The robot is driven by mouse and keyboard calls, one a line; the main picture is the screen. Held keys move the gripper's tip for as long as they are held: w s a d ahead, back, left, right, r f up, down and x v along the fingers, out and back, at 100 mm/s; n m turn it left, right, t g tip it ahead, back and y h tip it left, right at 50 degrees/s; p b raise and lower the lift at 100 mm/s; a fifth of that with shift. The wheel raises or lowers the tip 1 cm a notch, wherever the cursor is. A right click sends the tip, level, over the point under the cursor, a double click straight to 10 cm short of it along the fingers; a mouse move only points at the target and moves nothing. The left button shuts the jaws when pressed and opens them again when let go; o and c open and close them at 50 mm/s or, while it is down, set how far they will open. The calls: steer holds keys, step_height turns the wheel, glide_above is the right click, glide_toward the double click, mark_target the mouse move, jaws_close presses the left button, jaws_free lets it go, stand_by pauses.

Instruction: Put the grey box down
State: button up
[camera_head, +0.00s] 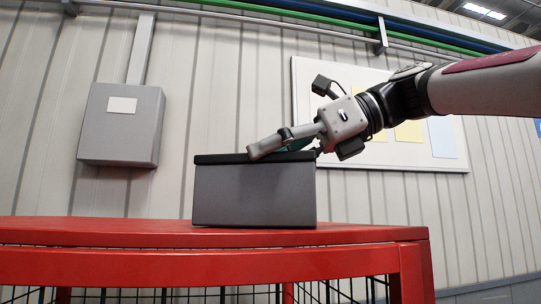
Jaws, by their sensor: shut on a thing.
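The grey box (254,196) has a dark lid or rim along its top. It appears to rest upright on the red table-like frame (200,232), near its right part; a small gap beneath it cannot be ruled out from this low angle. My gripper (272,148) comes in from the upper right and is shut on the box at its top edge. One grey finger lies over the front of the rim. The other finger and the far side of the box are hidden.
The red frame has black wire mesh sides below its top. The top left of the box is clear. A grey wall cabinet (122,124) hangs on the panelled wall behind. A white board (440,158) with coloured sheets is behind my arm. Pipes (300,20) run along the top.

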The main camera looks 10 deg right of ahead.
steer(key=shift+f, duration=0.1)
steer(key=o, duration=1.5)
steer(key=shift+o, duration=0.2)
steer(key=shift+d+r, duration=0.1)
steer(key=shift+r, duration=0.1)
steer(key=v, duration=1.1)
steer(key=shift+s+d+b, duration=0.15)
steer(key=shift+d+b, duration=0.1)
steer(key=shift+b, duration=0.05)
steer(key=shift+r, duration=0.15)
